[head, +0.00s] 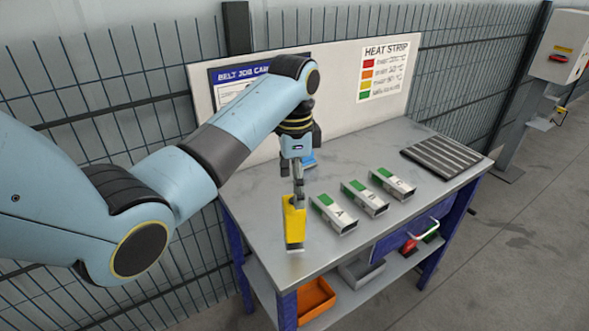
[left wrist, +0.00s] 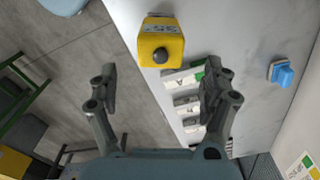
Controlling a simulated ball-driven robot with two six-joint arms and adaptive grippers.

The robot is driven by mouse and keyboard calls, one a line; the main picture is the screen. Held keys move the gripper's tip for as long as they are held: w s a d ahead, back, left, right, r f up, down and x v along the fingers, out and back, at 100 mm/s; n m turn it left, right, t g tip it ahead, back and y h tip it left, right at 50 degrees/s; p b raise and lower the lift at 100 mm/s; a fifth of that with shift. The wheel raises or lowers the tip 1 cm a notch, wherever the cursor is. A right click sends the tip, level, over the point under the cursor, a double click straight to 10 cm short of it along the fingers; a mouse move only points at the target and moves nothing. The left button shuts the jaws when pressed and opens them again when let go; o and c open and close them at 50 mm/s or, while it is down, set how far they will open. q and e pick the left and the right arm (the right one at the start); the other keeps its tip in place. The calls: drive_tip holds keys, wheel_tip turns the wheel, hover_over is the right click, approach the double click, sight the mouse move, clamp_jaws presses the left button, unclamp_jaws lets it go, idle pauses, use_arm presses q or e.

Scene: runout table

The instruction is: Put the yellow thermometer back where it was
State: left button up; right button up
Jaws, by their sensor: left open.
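The yellow thermometer (head: 294,222) stands upright near the left front edge of the grey table. In the left wrist view the thermometer (left wrist: 160,48) shows a dark round knob and a light label with dark marks. My left gripper (head: 298,190) is above it in the head view, pointing down. In the left wrist view the left gripper (left wrist: 158,88) is open with its fingers wide apart, and the thermometer lies ahead of the fingertips, roughly between them. I cannot tell how far the fingertips are from it. My right gripper is in neither view.
Three white blocks with green patches, one of them (head: 333,214), lie in a row to the right on the table (head: 262,227). A ribbed dark pad (head: 441,157) is at the far right. A blue object (left wrist: 283,74) sits behind. A board (head: 340,90) stands at the back.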

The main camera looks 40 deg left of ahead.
use_arm(q)
drive_tip(key=shift+r, duration=2.1)
